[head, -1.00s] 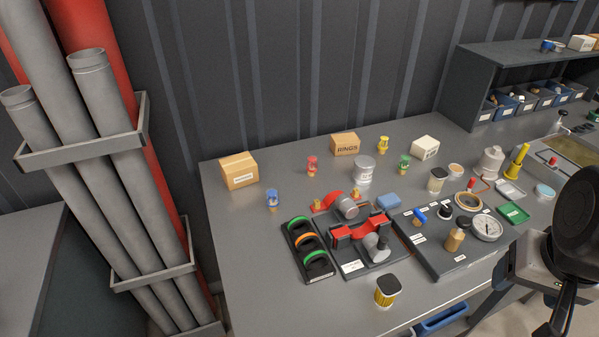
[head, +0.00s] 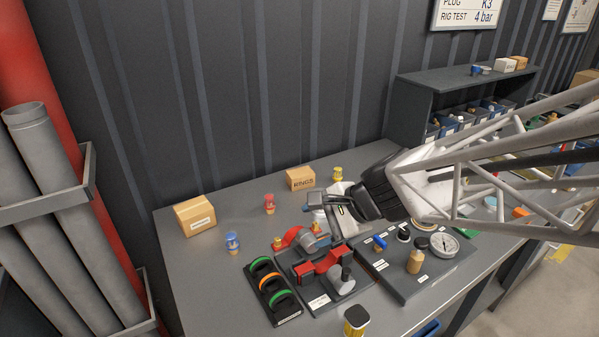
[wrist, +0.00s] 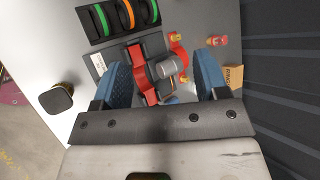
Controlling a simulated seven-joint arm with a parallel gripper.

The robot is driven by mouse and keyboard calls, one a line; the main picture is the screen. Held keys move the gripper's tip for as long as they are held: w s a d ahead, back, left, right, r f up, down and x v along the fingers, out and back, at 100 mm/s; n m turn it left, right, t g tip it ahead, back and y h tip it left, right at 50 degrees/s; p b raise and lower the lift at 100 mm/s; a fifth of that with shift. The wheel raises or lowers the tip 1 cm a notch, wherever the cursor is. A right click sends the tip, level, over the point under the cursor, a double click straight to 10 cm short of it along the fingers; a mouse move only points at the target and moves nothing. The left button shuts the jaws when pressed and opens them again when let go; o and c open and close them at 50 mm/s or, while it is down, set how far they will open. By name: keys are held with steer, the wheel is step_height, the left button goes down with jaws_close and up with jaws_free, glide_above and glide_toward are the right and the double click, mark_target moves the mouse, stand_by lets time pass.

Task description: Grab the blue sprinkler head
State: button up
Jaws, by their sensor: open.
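The blue sprinkler head (head: 232,242) stands upright on the left part of the grey table, in front of a cardboard box, in the head view. I cannot make it out in the wrist view. My gripper (head: 326,208) is above the table, to the right of the blue sprinkler head and well apart from it. In the wrist view my gripper (wrist: 166,85) has its two blue-padded fingers wide apart with nothing held. The red pump fixture and its grey cylinder (wrist: 171,66) show below, between the fingers.
A red sprinkler head (head: 269,204) and a yellow one (head: 337,173) stand further back. Cardboard boxes (head: 195,215) and (head: 300,178), marked RINGS, stand near the wall. A tray of green and orange rings (head: 272,290) lies in front. The table's left front is clear.

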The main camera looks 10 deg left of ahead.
steer(key=w+a+f+m+y, duration=0.1)
steer(key=w+a+f+m, duration=0.1)
steer(key=a, duration=0.4)
steer(key=w+a+f+m+y, duration=0.1)
steer(key=w+a+m, duration=0.15)
steer(key=a, duration=0.25)
steer(key=m+t+y, duration=0.2)
steer(key=m, duration=0.6)
glide_above(234, 236)
steer(key=shift+n, duration=0.25)
step_height(234, 236, down, 7)
steer(key=shift+r, duration=0.2)
steer(key=shift+f, duration=1.75)
